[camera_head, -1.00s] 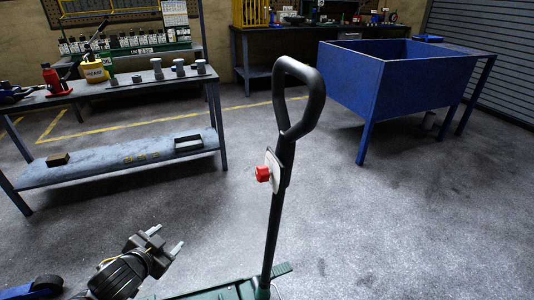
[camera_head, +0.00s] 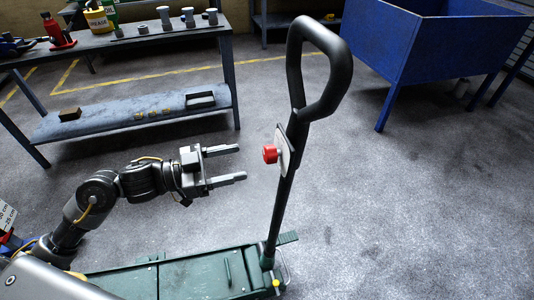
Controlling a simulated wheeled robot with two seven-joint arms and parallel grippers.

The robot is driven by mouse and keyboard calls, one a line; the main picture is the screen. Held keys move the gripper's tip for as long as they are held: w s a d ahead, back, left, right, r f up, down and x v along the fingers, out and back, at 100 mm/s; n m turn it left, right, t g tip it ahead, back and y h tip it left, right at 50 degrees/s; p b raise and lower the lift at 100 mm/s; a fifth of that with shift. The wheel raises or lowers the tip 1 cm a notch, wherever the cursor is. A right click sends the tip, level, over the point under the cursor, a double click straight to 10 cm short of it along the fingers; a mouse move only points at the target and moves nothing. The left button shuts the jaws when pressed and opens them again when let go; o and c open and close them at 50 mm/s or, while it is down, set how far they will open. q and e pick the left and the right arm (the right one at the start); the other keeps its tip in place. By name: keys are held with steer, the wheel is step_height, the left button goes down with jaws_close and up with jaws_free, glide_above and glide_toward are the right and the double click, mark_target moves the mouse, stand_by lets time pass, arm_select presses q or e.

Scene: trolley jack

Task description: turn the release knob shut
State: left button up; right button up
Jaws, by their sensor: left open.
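The red release knob (camera_head: 270,153) sits on a pale plate (camera_head: 284,152) on the upright black handle (camera_head: 286,185) of the trolley jack. The handle ends in a loop (camera_head: 342,75) at the top. The green jack body (camera_head: 200,272) lies on the floor below. My left gripper (camera_head: 233,164) is open and empty, to the left of the knob. Its two fingers point right toward the knob, with a gap between the fingertips and the knob. Which way the knob is turned cannot be told. My right gripper is not in view.
A metal bench (camera_head: 140,115) with tools and cylinders stands at the back left. A blue tub on legs (camera_head: 430,50) stands at the back right. The floor (camera_head: 420,210) right of the handle is clear.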

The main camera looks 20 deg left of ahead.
mark_target(264, 156)
arm_select(q)
steer(key=x, duration=0.8)
steer(key=shift+d, duration=0.15)
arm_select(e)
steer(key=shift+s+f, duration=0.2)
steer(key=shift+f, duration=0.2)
arm_select(q)
steer(key=c, duration=1)
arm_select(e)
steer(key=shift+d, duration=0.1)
